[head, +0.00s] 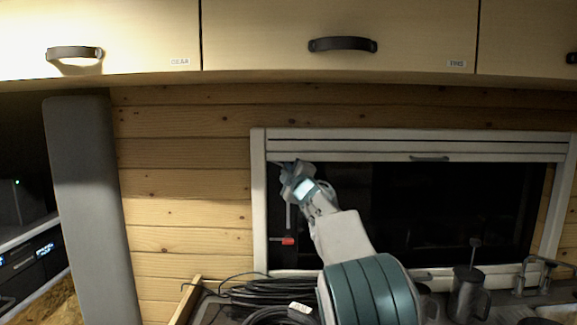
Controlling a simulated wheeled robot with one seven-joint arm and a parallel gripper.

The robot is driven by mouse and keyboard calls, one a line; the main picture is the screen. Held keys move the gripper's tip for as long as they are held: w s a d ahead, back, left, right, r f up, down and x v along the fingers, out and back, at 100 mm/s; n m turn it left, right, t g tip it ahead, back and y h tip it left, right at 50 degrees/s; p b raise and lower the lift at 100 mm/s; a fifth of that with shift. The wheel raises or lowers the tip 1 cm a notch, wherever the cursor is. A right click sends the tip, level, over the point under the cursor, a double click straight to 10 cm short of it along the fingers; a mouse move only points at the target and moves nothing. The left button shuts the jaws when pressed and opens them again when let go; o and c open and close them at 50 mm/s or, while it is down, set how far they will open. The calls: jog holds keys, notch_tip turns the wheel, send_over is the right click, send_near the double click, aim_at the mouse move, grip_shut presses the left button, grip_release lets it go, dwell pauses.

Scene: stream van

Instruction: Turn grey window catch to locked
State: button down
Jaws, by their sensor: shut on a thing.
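My gripper (288,176) is at the upper left corner of the dark window (450,205), just inside its white frame. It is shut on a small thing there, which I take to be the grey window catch. The jaws hide most of the catch, so I cannot tell which way it points. A thin grey upright strip (289,215) shows on the glass below the jaws. Lower down sits a separate catch with a red end (288,241), apart from my gripper.
Wooden overhead cupboards (250,35) with dark handles run above the window. Coiled black cables (270,291) lie below it, near my arm. A metal mug (468,295) stands at the lower right. A tall grey panel (90,200) stands at left.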

jog(key=shift+r+n+g+p, duration=0.1)
jog(key=shift+n+g+p, duration=0.8)
jog(key=shift+n+p, duration=1.3)
jog(key=shift+n, duration=0.3)
jog(key=c, duration=1.5)
grip_release()
jog(key=shift+o, duration=0.2)
jog(key=shift+b, duration=0.4)
